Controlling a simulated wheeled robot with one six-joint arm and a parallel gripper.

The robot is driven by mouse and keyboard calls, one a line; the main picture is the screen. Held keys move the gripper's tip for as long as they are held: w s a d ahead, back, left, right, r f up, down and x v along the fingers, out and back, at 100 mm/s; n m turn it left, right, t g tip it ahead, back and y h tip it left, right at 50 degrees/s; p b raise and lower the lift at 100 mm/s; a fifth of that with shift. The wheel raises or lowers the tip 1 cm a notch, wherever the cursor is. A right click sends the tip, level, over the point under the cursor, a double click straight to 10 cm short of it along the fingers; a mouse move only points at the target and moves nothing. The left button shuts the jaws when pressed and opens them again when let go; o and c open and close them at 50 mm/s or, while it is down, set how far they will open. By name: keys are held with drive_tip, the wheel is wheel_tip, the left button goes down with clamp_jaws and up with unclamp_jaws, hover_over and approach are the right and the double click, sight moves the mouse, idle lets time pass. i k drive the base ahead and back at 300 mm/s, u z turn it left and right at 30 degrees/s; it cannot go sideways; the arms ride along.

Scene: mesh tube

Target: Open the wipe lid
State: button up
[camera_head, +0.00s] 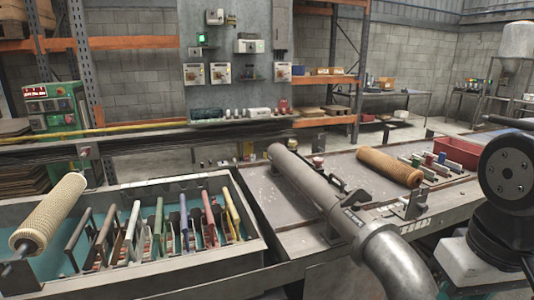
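I cannot make out a wipe lid for certain in the head view. A whitish block (468,262) shows low at the right edge, partly hidden behind a dark jointed arm part; I cannot tell whether it has a lid. My gripper's fingers do not show in this view, so its relation to any lid cannot be seen.
A tan mesh roller (48,212) stands over a grey tray (150,185) with several coloured upright frames. A grey pipe (310,185) crosses a metal bench (285,235). Another mesh roller (390,167) and a red bin (457,152) lie right of it.

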sight(322, 191)
drive_tip(key=z, duration=0.8)
drive_tip(key=k, duration=0.9)
drive_tip(key=u, duration=0.65)
drive_tip(key=i, duration=1.05)
